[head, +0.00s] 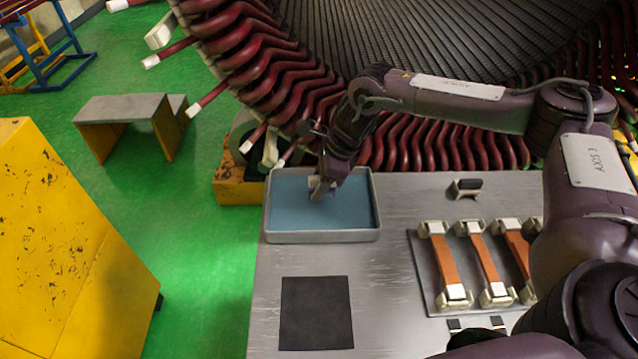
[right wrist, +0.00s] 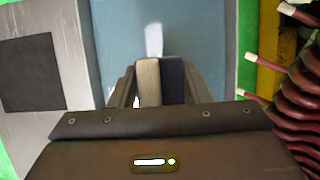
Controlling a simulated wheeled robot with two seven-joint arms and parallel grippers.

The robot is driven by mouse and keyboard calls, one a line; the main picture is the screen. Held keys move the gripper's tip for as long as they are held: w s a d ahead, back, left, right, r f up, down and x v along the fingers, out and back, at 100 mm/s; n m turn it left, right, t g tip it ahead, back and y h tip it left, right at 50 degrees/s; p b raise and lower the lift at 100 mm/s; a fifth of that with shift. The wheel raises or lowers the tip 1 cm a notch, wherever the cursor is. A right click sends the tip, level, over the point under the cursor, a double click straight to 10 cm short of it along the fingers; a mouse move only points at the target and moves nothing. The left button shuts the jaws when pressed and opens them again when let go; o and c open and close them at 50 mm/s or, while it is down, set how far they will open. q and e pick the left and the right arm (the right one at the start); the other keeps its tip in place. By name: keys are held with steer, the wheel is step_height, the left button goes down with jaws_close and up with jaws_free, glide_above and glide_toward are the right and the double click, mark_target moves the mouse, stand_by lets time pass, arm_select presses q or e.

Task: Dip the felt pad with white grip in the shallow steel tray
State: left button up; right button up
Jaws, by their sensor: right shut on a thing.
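The shallow steel tray (head: 322,236) stands at the table's far left corner, with a flat blue surface inside. My right gripper (head: 322,190) points down into the tray area. In the right wrist view, my right gripper (right wrist: 160,85) is shut on the felt pad, which shows as a pale part (right wrist: 148,82) beside a dark part (right wrist: 173,80) between the fingers. The blue tray surface (right wrist: 200,40) lies beyond the fingertips. I cannot tell whether the pad touches it. My left gripper is not in view.
A small dark-and-pale block (head: 465,188) sits right of the tray. A rack (head: 425,290) with several copper-coloured bars stands at the right. A dark square mat (head: 316,313) lies in front. The stator's red coils (head: 260,70) rise close behind the tray.

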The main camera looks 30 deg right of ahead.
steer(key=shift+r+p, duration=1.95)
steer(key=shift+r, duration=1.05)
steer(key=shift+s, duration=0.1)
